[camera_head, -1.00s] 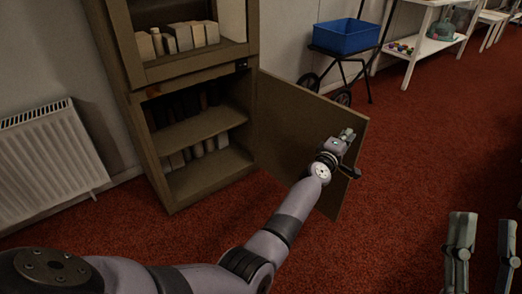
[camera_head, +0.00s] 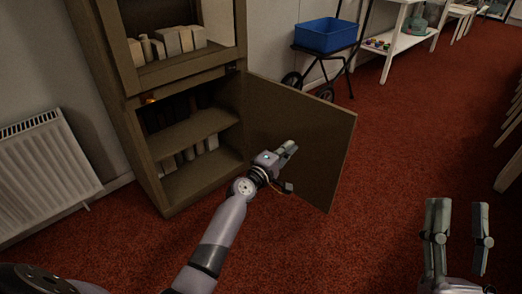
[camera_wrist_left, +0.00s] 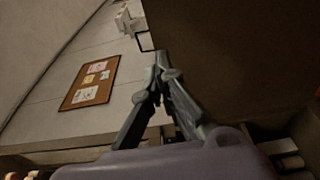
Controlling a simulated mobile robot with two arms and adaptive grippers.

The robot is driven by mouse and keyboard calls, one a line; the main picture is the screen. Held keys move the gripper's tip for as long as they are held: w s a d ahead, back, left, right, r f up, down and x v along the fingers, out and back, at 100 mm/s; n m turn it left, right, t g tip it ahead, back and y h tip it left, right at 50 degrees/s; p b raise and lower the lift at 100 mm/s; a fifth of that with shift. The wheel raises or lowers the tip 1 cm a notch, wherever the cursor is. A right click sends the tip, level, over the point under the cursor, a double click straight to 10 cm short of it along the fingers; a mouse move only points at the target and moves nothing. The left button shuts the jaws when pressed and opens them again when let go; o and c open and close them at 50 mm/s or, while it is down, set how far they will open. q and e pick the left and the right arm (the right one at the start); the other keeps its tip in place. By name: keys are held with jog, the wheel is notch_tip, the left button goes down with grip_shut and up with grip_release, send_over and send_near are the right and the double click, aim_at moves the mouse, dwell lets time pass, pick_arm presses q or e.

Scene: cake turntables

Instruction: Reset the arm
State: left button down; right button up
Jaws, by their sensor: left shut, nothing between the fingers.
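My left gripper (camera_head: 290,148) is in front of the open cabinet door (camera_head: 305,125) in the head view, with nothing held. In the left wrist view the left gripper (camera_wrist_left: 160,70) has its fingers brought together at the tips, and the dark door panel (camera_wrist_left: 230,60) fills the right side. I cannot tell whether the gripper touches the door. My right gripper (camera_head: 459,222) is at the lower right of the head view, its two fingers apart and empty over the red carpet.
The wooden cabinet (camera_head: 160,72) stands at the left, with books on its shelves. A radiator (camera_head: 45,175) is on the wall left of it. A blue bin (camera_head: 328,36) on a wheeled cart and a white shelf (camera_head: 405,42) are behind.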

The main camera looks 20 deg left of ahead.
pick_arm(q)
jog(key=s+a, duration=0.4)
jog(key=a, duration=0.2)
jog(key=shift+s, duration=0.15)
